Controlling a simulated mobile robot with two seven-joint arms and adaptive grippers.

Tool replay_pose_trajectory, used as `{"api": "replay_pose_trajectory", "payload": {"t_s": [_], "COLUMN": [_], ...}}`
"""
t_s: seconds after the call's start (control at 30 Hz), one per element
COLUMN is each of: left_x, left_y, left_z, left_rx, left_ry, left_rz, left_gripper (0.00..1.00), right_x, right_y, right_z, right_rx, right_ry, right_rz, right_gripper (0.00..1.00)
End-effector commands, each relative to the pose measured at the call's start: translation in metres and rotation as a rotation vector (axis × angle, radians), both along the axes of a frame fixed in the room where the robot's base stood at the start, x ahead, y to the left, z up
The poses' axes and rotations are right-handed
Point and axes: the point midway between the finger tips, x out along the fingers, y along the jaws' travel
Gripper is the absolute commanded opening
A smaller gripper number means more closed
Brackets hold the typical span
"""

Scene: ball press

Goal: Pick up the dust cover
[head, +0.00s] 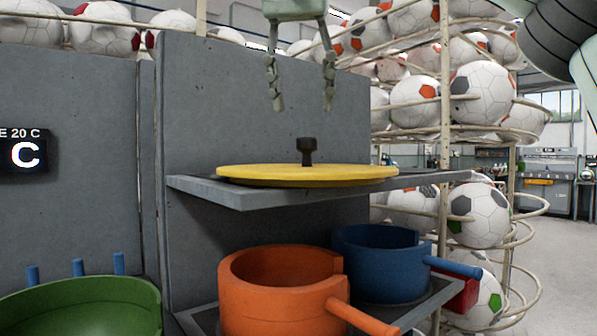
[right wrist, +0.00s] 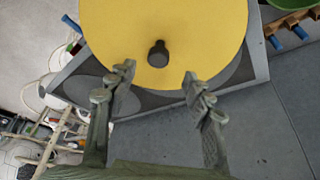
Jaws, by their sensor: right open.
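The dust cover (head: 265,172) is a flat yellow disc with a dark knob (head: 307,151) standing up at its middle. It lies on a grey shelf (head: 290,197) fixed to a grey panel. In the right wrist view the yellow disc (right wrist: 200,35) and its knob (right wrist: 158,54) show from above. My right gripper (head: 302,105) points down above the cover, open and empty. Its fingertips are apart, above the knob and not touching it. In the right wrist view the fingers (right wrist: 158,78) stand wide on either side, with the knob beyond the gap. My left gripper is not in view.
An orange pan (head: 268,295) and a blue pan (head: 380,275) sit on a lower shelf. A green bowl (head: 85,305) is at lower left. A wire rack (head: 446,110) of soccer balls stands behind and right. Air above the cover is clear besides my gripper.

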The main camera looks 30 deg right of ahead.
Motion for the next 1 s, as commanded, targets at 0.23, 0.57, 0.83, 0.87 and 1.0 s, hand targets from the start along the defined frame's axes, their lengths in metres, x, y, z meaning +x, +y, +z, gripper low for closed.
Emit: {"api": "replay_pose_trajectory", "payload": {"t_s": [0.23,0.57,0.83,0.87,1.0], "left_x": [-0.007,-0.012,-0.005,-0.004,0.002], "left_y": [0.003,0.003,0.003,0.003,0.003], "left_z": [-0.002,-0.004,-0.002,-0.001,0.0], "left_rx": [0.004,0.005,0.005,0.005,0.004], "left_ry": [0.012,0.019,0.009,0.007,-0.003], "left_rz": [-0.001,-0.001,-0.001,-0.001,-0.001], "left_gripper": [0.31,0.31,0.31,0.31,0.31], "right_x": [0.008,0.021,0.022,0.022,0.022], "right_y": [-0.008,-0.022,-0.023,-0.023,-0.023], "right_z": [-0.026,-0.065,-0.069,-0.069,-0.069], "right_rx": [0.002,0.002,0.001,0.001,0.001], "right_ry": [0.004,0.004,0.001,0.001,0.001], "right_rz": [0.001,0.001,0.0,0.0,0.0], "right_gripper": [0.52,0.52,0.52,0.52,0.34]}}
